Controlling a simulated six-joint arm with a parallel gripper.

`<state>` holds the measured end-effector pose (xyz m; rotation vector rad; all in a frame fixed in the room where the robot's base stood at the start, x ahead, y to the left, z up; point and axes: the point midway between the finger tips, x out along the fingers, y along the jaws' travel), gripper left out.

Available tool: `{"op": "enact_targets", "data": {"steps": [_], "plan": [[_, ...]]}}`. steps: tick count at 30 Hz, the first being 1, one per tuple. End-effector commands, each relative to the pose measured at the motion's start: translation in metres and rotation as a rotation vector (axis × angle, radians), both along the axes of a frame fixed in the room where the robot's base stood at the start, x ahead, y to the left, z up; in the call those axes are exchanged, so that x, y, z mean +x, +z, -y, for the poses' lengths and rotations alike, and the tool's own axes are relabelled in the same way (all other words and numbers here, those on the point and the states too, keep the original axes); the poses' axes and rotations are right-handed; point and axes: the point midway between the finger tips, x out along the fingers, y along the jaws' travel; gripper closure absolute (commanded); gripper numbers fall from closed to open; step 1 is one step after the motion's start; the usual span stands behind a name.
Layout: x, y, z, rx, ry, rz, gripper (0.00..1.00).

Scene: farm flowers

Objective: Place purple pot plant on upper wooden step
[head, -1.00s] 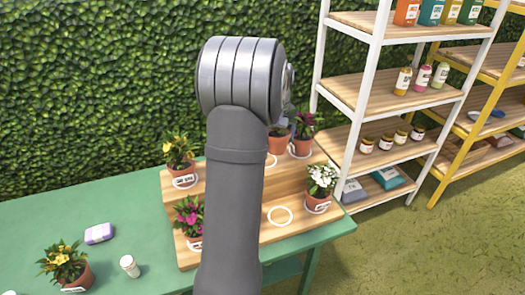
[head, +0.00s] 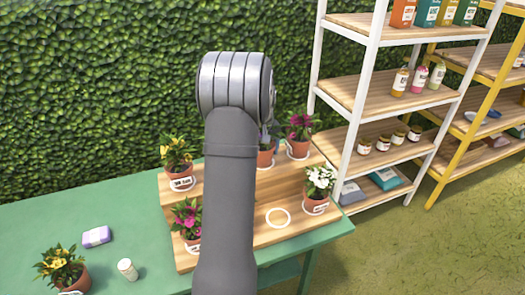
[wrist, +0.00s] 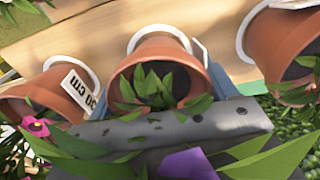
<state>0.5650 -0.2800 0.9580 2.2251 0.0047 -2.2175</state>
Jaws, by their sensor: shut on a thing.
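The purple pot plant, a terracotta pot (wrist: 165,55) with green leaves and a purple petal (wrist: 188,165), fills the middle of the wrist view. In the head view its pot (head: 265,158) shows only partly beside my arm. My gripper (wrist: 165,88) is shut on the pot, with a blue-grey finger at each side. The head view hides my gripper. The pot is at the back of the upper wooden step (head: 282,172), at the marked ring there. A white ring (wrist: 160,33) shows around its base. I cannot tell if it fully rests on the wood.
On the upper step, a yellow-flowered pot (head: 180,180) stands left and a red-flowered pot (head: 298,148) stands close on the right. The lower step holds magenta (head: 187,220) and white (head: 318,190) flowers, with an empty ring (head: 278,218). A white shelf (head: 350,150) stands at right.

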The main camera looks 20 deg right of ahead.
Motion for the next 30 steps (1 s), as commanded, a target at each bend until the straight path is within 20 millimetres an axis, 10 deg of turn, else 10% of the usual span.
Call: {"op": "enact_targets", "data": {"steps": [2,3,6,17,30], "plan": [[0.0,-0.002,0.0,0.0,0.0,0.0,0.59],[0.0,-0.003,0.0,0.0,0.0,-0.001,0.18],[0.0,-0.003,0.0,0.0,0.0,-0.001,0.01],[0.0,0.003,0.0,0.0,0.0,0.001,0.01],[0.0,0.087,0.0,-0.002,-0.001,0.001,0.01]]}}
